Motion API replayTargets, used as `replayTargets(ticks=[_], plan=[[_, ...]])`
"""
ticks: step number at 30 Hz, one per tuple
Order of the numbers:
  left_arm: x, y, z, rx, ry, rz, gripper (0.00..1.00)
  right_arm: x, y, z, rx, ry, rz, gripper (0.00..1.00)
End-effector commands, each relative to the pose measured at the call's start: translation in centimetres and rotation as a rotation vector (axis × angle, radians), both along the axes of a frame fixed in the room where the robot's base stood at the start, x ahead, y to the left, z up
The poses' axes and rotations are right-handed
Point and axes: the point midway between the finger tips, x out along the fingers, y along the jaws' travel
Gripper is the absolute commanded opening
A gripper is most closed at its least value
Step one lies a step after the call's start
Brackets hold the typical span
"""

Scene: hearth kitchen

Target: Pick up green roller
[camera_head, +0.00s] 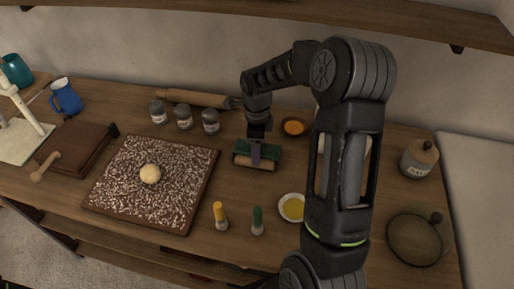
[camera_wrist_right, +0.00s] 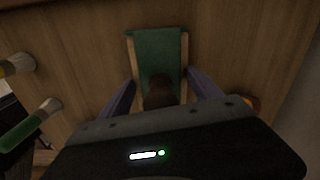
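A green block-like thing with pale wooden side edges (camera_head: 268,153) lies on the wooden counter, right of the floured board; I take it as the green roller, though its shape is partly hidden. In the right wrist view its green face (camera_wrist_right: 158,48) lies ahead, with a dark brown knob (camera_wrist_right: 160,95) nearer the camera. My right gripper (camera_head: 256,158) points down over it. In the wrist view the right gripper's purple-grey fingers (camera_wrist_right: 161,80) stand apart on either side of it, with gaps visible. My left gripper is not in view.
The floured board (camera_head: 190,212) with a dough ball (camera_head: 150,174) lies left. Yellow-handled (camera_head: 219,212) and green-handled (camera_head: 257,220) brushes stand in front. A bowl of yellow liquid (camera_head: 291,207) is close right. Jars (camera_head: 184,118) and a rolling pin (camera_head: 195,98) are behind. A shelf (camera_head: 280,14) hangs above.

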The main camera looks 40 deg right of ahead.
Motion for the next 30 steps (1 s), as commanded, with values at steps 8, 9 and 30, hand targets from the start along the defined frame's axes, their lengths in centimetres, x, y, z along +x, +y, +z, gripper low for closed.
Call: replayTargets(ticks=[8,9,30], plan=[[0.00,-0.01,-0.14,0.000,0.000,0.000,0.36,-0.32,0.15,-0.65,0.004,0.010,0.001,0.36],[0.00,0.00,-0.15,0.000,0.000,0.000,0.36,-0.35,0.16,-0.70,0.004,0.011,0.001,0.33],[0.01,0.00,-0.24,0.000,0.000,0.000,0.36,-0.50,-0.03,-0.90,0.004,0.013,-0.002,0.15]])
